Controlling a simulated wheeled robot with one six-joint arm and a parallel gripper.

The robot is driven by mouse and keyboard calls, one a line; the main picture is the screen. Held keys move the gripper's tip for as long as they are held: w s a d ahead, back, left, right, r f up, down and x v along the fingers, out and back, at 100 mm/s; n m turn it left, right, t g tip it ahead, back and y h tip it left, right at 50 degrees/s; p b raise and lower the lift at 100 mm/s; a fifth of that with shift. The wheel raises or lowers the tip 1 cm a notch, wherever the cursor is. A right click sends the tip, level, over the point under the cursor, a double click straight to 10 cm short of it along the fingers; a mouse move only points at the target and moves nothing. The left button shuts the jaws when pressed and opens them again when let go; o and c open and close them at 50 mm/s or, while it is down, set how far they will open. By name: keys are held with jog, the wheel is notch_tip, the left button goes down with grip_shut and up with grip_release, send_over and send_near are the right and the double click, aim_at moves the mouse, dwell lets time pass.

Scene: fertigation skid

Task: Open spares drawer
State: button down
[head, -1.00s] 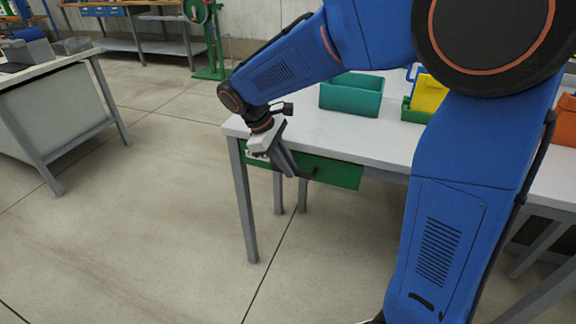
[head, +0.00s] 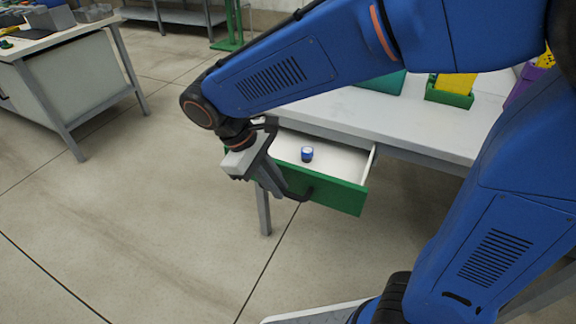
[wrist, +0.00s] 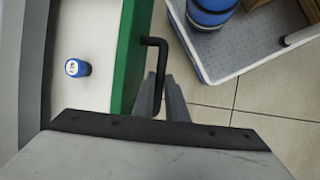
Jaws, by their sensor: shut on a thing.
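The spares drawer (head: 335,192) has a green front and a white inside, and it stands pulled out from under the white table. Its dark bar handle (head: 305,194) is on the front; it also shows in the wrist view (wrist: 158,68). My gripper (head: 284,190) is shut on the handle, with its fingers on both sides of the bar in the wrist view (wrist: 164,88). A small blue and white round item (head: 307,154) lies in the drawer; the wrist view shows it too (wrist: 77,68).
The white table (head: 415,118) carries a teal bin (head: 383,82) and a green bin (head: 449,95) with yellow contents. Another bench (head: 75,85) stands at the left. A light tray (wrist: 235,58) with a blue container (wrist: 211,10) shows in the wrist view.

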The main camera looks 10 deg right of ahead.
jog(key=shift+s+a, duration=0.8)
jog(key=shift+s, duration=0.3)
jog(key=shift+s+a, duration=0.75)
jog(key=shift+s, duration=0.35)
jog(key=c, duration=1.8)
grip_release()
jog(key=shift+o, duration=0.2)
jog(key=v, duration=1.7)
jog(key=shift+r, duration=0.2)
